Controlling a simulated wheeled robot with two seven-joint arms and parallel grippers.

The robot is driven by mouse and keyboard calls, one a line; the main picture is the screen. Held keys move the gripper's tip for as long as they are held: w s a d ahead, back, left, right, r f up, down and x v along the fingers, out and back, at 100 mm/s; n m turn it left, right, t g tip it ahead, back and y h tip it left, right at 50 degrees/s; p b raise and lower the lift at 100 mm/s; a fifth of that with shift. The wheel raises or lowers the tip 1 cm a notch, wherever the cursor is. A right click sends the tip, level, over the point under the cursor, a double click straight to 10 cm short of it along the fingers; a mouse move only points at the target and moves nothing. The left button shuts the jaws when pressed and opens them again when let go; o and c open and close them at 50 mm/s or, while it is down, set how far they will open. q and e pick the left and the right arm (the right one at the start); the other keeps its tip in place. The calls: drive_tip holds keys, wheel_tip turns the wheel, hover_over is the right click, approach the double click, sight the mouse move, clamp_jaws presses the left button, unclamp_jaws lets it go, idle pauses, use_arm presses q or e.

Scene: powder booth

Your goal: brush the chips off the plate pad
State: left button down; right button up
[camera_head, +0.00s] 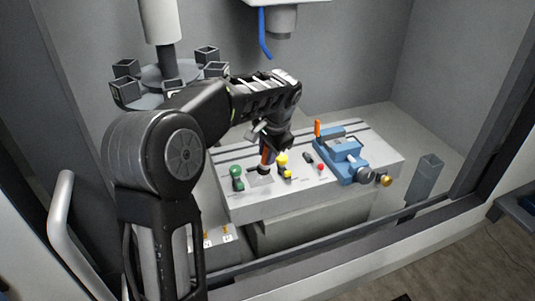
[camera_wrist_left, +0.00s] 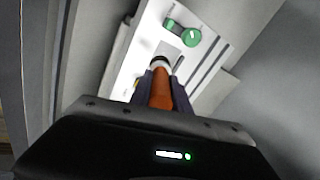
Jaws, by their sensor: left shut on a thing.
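My left gripper (camera_head: 267,153) is shut on an orange-handled brush (camera_head: 265,158) and holds it with its dark head down over the table. In the left wrist view the orange handle (camera_wrist_left: 161,92) sits between the two fingers (camera_wrist_left: 162,88), with the brush head at its far end. A darker grey square pad (camera_head: 260,180) lies on the light table right under the brush head; it also shows in the wrist view (camera_wrist_left: 168,51). I cannot tell whether the head touches the pad. No chips can be made out at this size. My right gripper is not in view.
A green-knobbed part (camera_head: 236,174) stands left of the pad, and a yellow-topped part (camera_head: 284,165) stands right of it. A small red knob (camera_head: 320,167) and a blue vise (camera_head: 343,157) are farther right. The slotted table (camera_head: 240,206) is bare along its front edge.

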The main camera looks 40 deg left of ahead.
use_arm(q)
drive_tip(key=shift+r, duration=1.3)
drive_tip(key=shift+f, duration=0.4)
drive_tip(key=shift+f+b, duration=0.6)
drive_tip(key=shift+b, duration=0.05)
drive_tip(key=shift+w+a+r, duration=0.1)
